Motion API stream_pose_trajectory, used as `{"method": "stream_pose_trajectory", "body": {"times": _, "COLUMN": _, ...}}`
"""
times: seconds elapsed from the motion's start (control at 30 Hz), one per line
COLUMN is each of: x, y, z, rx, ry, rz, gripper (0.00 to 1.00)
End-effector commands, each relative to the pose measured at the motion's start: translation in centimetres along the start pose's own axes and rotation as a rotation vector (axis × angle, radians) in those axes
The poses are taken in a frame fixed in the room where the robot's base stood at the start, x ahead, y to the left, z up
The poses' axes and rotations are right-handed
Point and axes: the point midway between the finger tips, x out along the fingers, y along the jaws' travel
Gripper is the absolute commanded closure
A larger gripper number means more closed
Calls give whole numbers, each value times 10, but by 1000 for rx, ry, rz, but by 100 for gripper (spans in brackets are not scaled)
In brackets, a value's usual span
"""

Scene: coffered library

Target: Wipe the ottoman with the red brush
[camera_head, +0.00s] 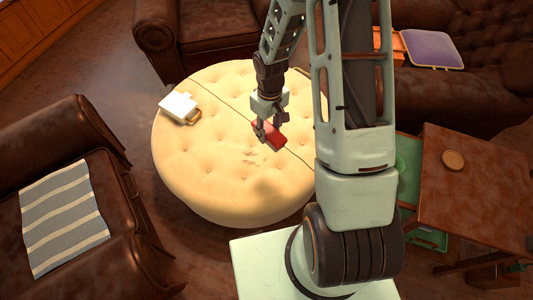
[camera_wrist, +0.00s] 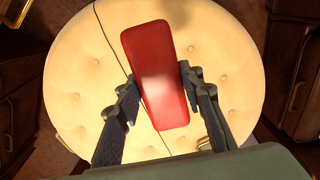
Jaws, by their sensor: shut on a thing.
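The ottoman (camera_head: 200,160) is a large round cream tufted seat in the middle of the head view; it also fills most of the wrist view (camera_wrist: 80,75). The red brush (camera_head: 268,134) is a red block over the ottoman's middle; in the wrist view (camera_wrist: 158,70) it lies between the fingers. My gripper (camera_head: 266,127) is shut on the brush, its two dark fingers (camera_wrist: 158,95) on either side of it. I cannot tell whether the brush touches the ottoman. A faint brownish smudge (camera_head: 256,157) shows on the ottoman just below the brush.
A white object with a tan handle (camera_head: 178,107) sits on the ottoman's upper left. A thin dark line crosses the ottoman. A brown armchair with a striped cloth (camera_head: 68,215) stands left, a sofa at the back, and a wooden table (camera_head: 470,200) at right.

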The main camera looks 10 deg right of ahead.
Motion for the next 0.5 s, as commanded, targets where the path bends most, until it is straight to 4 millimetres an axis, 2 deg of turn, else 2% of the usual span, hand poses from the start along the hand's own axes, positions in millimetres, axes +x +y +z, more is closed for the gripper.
{"method": "stream_pose_trajectory", "body": {"times": 0.03, "x": 26, "y": 2, "z": -4, "rx": -40, "ry": 3, "rz": 0, "gripper": 84}}
{"method": "stream_pose_trajectory", "body": {"times": 0.5, "x": 133, "y": 22, "z": -33, "rx": -409, "ry": 3, "rz": 8, "gripper": 84}}
